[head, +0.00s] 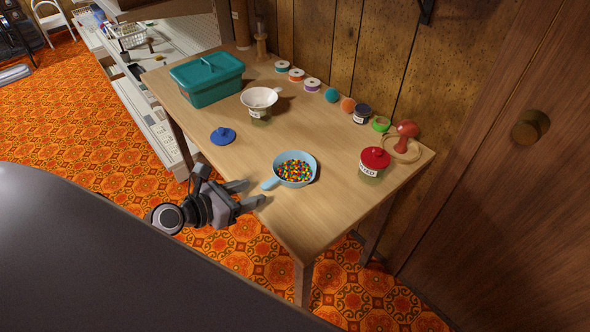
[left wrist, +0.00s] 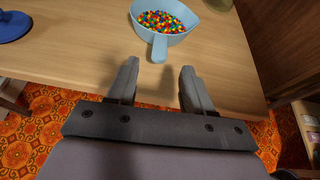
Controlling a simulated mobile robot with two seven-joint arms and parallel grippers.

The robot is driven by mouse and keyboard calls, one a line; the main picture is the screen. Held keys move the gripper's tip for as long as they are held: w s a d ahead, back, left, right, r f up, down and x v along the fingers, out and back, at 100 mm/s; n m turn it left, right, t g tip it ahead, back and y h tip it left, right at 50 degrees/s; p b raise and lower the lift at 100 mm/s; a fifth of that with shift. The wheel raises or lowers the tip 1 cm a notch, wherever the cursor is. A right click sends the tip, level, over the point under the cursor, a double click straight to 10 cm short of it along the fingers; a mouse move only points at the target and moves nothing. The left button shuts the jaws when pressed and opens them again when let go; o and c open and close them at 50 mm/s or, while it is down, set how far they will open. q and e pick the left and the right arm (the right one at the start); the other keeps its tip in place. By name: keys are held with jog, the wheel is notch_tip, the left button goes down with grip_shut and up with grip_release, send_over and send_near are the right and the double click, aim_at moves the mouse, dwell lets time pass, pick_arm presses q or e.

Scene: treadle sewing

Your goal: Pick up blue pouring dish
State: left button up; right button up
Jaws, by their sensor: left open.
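The blue pouring dish (head: 311,171) is a light blue bowl with a short handle, full of small multicoloured beads. It sits on the wooden table near its front edge, with the handle pointing toward my left gripper. My left gripper (head: 252,193) is open and empty at the table's front edge, a short way from the handle. In the left wrist view, the dish (left wrist: 158,46) lies ahead of the fingertips (left wrist: 159,66), its handle pointing into the gap between them and apart from both. My right gripper is not in view.
On the table (head: 225,171) are a blue lid (head: 223,136), a teal box (head: 207,82), a white funnel (head: 260,98) on a jar, and a red-lidded jar (head: 374,160). Several spools and small jars line the wall. The table between the blue lid and the dish is clear.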

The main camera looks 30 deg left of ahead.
aim_at(264, 186)
pick_arm(q)
jog(key=shift+r+x, duration=0.15)
jog(key=shift+x, duration=1.5)
jog(key=shift+r+x, duration=0.15)
jog(key=shift+x, duration=1.55)
jog(key=shift+w, duration=0.1)
grip_shut()
